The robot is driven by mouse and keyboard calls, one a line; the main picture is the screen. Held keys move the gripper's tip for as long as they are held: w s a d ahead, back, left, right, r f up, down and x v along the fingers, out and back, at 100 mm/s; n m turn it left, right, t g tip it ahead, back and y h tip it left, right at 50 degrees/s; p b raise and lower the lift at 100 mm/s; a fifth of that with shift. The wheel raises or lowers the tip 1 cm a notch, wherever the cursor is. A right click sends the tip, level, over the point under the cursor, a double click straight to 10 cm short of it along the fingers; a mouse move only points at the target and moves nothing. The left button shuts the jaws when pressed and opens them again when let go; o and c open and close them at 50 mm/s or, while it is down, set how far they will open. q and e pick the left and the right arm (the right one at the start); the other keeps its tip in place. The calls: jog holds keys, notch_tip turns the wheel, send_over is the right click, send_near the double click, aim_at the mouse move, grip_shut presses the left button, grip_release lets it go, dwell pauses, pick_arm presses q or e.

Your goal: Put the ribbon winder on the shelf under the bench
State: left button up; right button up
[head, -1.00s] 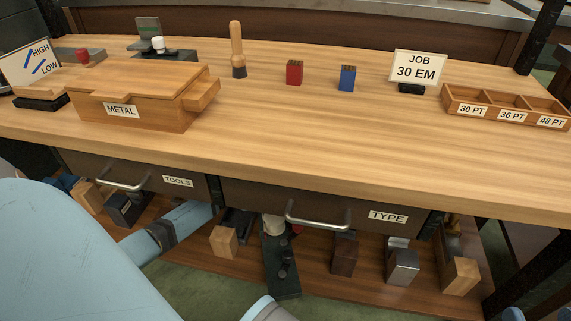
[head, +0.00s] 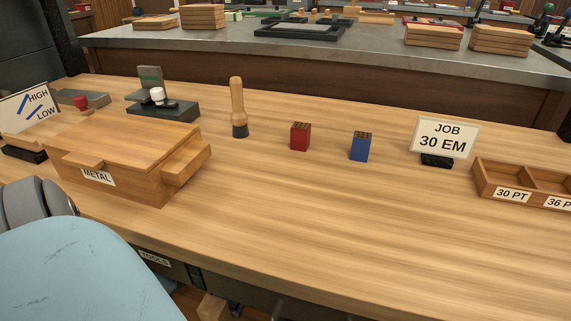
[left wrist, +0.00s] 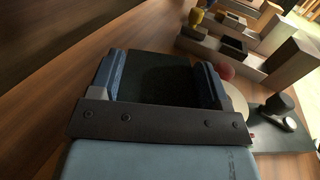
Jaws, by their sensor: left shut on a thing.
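In the left wrist view, my left gripper (left wrist: 160,82) is shut on a dark block-like thing (left wrist: 155,75), which I take to be part of the ribbon winder. A red ball (left wrist: 226,71) and a pale disc (left wrist: 234,103) show just beyond the right-hand finger; I cannot tell if they belong to it. The wooden shelf surface (left wrist: 40,112) lies around the gripper. Whether the held thing touches the shelf is unclear. In the head view the bench (head: 330,220) hides this gripper; only my left arm shows. My right gripper is not in view.
A dark stand with black knobs (left wrist: 278,112) sits close to the gripper's right in the left wrist view. Wooden and metal blocks (left wrist: 235,40) stand behind. The bench top holds the METAL box (head: 130,165), a wood-handled tool (head: 238,108), and red (head: 300,136) and blue (head: 362,146) blocks.

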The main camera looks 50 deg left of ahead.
pick_arm(q)
jog(key=shift+r, duration=0.15)
jog(key=o, duration=1)
jog(key=v, duration=1.2)
